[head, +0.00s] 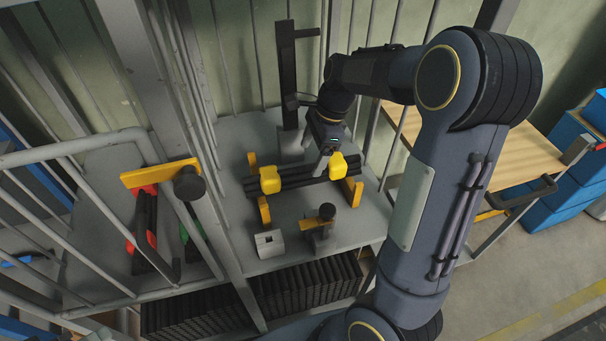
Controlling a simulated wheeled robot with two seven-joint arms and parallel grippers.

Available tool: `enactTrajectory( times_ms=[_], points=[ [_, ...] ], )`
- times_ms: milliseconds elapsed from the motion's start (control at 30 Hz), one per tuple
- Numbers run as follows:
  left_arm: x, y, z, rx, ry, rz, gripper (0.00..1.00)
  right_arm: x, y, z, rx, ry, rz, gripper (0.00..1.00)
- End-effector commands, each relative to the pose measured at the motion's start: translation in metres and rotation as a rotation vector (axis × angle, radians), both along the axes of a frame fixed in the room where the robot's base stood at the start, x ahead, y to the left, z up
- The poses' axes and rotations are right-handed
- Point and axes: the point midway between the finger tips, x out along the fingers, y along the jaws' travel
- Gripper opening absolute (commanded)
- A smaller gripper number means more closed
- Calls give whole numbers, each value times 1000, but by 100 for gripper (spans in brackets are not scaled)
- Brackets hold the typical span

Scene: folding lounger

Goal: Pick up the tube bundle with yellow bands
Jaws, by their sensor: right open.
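The tube bundle (302,177) is a set of dark tubes with a yellow band near each end. It lies across two orange-yellow supports, a left one (264,212) and a right one (353,194), on a grey table. My right arm reaches in from the right and bends down over the bundle. My right gripper (323,165) is open, pointing down at the bundle between the two bands, nearer the right band. Whether its fingers touch or straddle the tubes is too small to tell. My left gripper is not in view.
A dark post (288,80) stands behind the bundle. A small grey block (269,243) and a fixture with a black knob (326,213) stand in front. Metal bars close in the table's left and back. A wooden-topped bench (475,145) is at right.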

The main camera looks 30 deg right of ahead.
Motion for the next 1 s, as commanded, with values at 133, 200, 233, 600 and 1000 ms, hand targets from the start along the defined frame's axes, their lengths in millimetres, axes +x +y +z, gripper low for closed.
enactTrajectory(
  times_ms=[133,200,233,600,1000],
  points=[
    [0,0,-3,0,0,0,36,1,5,-18,-1,2,2,78],
    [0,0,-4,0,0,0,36,2,6,-26,1,2,2,78],
    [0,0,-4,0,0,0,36,3,7,-30,0,2,2,78],
    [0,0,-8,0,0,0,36,8,17,-65,-1,-2,4,78],
    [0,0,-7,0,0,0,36,8,17,-64,-1,-3,3,48]
  ],
)
